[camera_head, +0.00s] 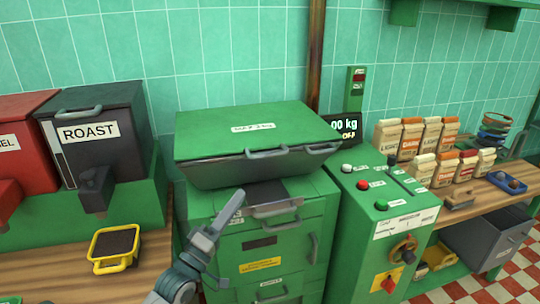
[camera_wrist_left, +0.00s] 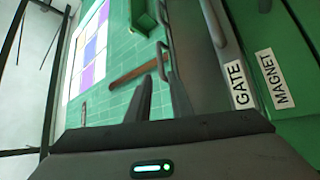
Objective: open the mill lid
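The mill is the green machine in the middle of the head view. Its lid (camera_head: 250,125) is a broad green panel with a "MAX 2 kg" label, lying flat over a dark grey hopper (camera_head: 230,172); it looks closed. A grey bar handle (camera_head: 268,152) runs along the lid's front edge. My left gripper (camera_head: 237,200) is below and in front of the lid, pointing up and right, apart from the handle in the picture. In the left wrist view its dark fingers (camera_wrist_left: 160,80) stand with a gap and hold nothing; a grey handle shows near their tips. My right gripper is not in view.
A green control panel (camera_head: 385,200) with buttons stands to the right, and a display (camera_head: 345,128) behind it. A dark "ROAST" bin (camera_head: 100,135) and a yellow-rimmed tray (camera_head: 115,246) are on the left. Several coffee bags stand on the wooden counter (camera_head: 500,205) at right.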

